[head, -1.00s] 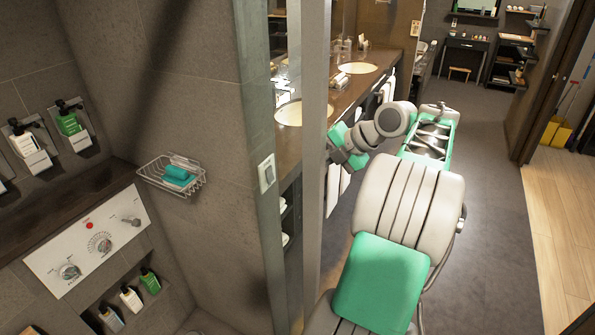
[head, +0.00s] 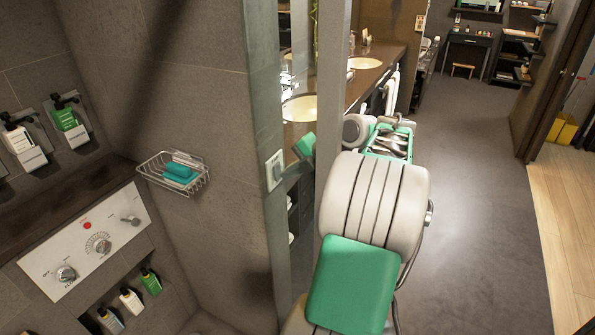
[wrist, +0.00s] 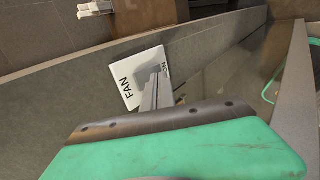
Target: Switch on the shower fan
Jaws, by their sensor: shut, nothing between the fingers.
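The fan switch is a white plate (wrist: 128,68) lettered "FAN" and "ON" in the wrist view. It is mounted on the grey tiled wall's end and also shows in the head view (head: 274,171). My gripper (wrist: 154,88) is shut and empty, its narrow fingers pointing at the plate and overlapping its lower right part. A grey shape, perhaps its shadow, lies on the plate above the fingertips. I cannot tell whether the fingers touch the plate or which way the switch is set. In the head view the fingers are not clear; a green part of my arm shows beside the post.
A glass panel and a grey post (head: 333,110) stand just right of the switch, close to my arm. A wire soap basket (head: 172,174) hangs on the wall to the left, above a white shower control panel (head: 85,243). Open floor (head: 470,190) lies at the right.

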